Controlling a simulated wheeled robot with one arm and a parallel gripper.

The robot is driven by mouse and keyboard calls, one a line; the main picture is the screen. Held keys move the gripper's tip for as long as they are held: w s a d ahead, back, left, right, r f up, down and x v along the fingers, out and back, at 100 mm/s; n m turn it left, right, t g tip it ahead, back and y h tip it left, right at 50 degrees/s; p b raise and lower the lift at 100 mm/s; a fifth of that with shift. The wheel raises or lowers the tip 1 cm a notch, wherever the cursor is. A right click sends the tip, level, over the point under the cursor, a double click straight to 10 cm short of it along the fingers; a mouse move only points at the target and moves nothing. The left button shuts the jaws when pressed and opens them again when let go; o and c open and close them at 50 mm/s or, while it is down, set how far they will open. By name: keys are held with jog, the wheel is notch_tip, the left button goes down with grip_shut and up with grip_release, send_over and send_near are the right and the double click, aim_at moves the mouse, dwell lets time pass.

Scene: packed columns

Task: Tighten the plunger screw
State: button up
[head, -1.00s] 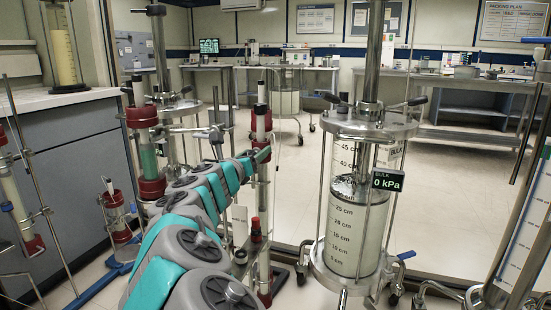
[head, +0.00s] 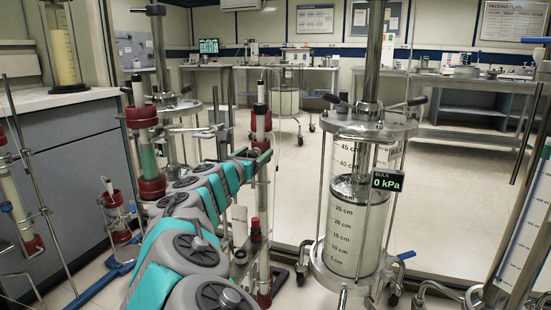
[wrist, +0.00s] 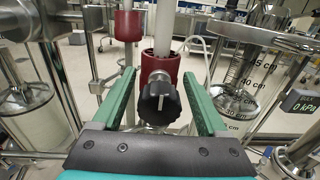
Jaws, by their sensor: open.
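The plunger screw is a black lobed knob (wrist: 158,102) on the front of a red collar (wrist: 161,68), seen in the wrist view. A pale plunger rod (wrist: 165,28) rises upright out of the collar. My gripper (wrist: 157,72) is open, with one green finger on each side of the knob and visible gaps to both. The knob sits between the fingers and nothing is gripped. In the head view, my gripper (head: 258,157) is at the top of the slim column with the red collar (head: 262,124). The knob is hidden there behind my gripper and arm.
A large glass column (head: 345,215) with a metal lid and a 0 kPa display (head: 388,181) stands close on the right. Another red-capped column (head: 148,150) stands close on the left. A tall metal rod stand is at far left. Open floor lies behind.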

jog(key=shift+s, duration=0.1)
jog(key=shift+s+a+r+p, duration=0.15)
jog(key=shift+s+a+p, duration=0.2)
jog(key=shift+s, duration=0.3)
jog(key=p+v, duration=0.1)
jog(key=v, duration=0.4)
jog(key=shift+s+p, duration=0.3)
